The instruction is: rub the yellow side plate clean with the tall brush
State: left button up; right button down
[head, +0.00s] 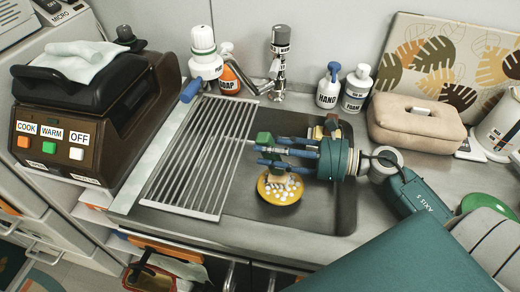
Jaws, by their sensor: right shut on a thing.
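The yellow side plate (267,197) lies in the sink basin, with several white spots on its face. My right gripper (264,151) reaches in from the right over the basin, just above the plate's far side. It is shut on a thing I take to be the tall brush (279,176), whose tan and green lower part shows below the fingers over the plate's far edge. The fingers hide much of the brush. I cannot tell whether it touches the plate. My left gripper is not in view.
A slatted drying rack (196,160) covers the left of the sink (333,222). Soap bottles (328,87) and a tap (278,66) stand behind. The basin's front right is clear.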

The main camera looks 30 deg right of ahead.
aim_at(270, 132)
jog(key=shift+s+d+f, duration=0.1)
jog(key=shift+d+f, duration=0.2)
jog(key=shift+f, duration=0.2)
jog(key=shift+s+d+r+m, duration=0.15)
jog(key=shift+s+d+m, duration=0.15)
jog(key=shift+s+d, duration=0.15)
jog(key=shift+w+d+r+p, duration=0.15)
jog(key=shift+d+r+p, duration=0.1)
jog(key=shift+r+p, duration=0.2)
jog(key=shift+d+r+p, duration=0.55)
jog(key=shift+d+r, duration=0.05)
jog(key=shift+r, duration=0.15)
jog(key=shift+w+r, duration=0.1)
jog(key=shift+r, duration=0.25)
jog(key=shift+w+a+r+p, duration=0.15)
jog(key=shift+a+r+p, duration=0.1)
jog(key=shift+r+p, duration=0.5)
jog(key=shift+d+r, duration=0.1)
jog(key=shift+r, duration=0.45)
